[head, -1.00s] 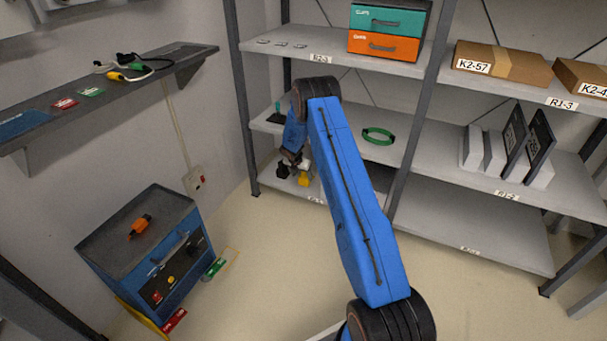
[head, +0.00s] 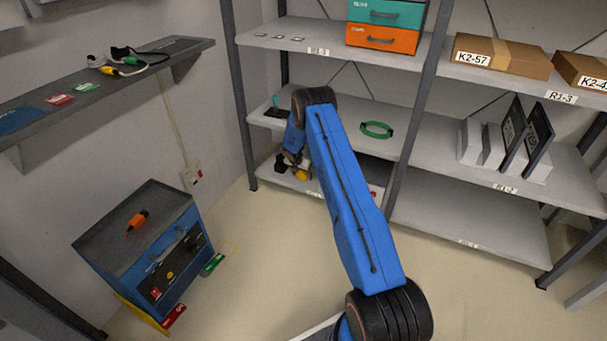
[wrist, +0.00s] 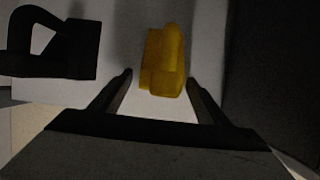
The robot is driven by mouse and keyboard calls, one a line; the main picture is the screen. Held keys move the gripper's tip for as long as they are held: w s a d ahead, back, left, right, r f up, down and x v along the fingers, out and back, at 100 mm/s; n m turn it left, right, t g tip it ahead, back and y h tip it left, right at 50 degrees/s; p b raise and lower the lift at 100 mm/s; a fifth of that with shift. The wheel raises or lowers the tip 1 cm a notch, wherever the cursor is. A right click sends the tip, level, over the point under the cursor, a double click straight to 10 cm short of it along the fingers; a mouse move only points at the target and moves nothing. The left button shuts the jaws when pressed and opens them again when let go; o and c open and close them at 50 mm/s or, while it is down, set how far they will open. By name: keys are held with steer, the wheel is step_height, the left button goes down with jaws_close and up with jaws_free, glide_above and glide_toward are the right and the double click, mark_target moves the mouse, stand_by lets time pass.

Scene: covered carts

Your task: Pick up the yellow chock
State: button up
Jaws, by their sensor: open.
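The yellow chock (wrist: 166,62) sits on the light lower shelf (wrist: 212,20) in the wrist view, just ahead of my gripper. My gripper (wrist: 159,78) is open, with its two fingers apart. The chock's near end lies about between the fingertips; I cannot tell whether they touch it. In the head view the yellow chock (head: 302,175) is small and partly hidden by my arm, low on the left shelving.
A black object (wrist: 70,50) with a loop stands left of the chock, and a dark surface (wrist: 275,75) bounds the right side. A blue cabinet (head: 165,265) stands at the left.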

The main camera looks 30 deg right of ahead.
steer(key=c, duration=1.4)
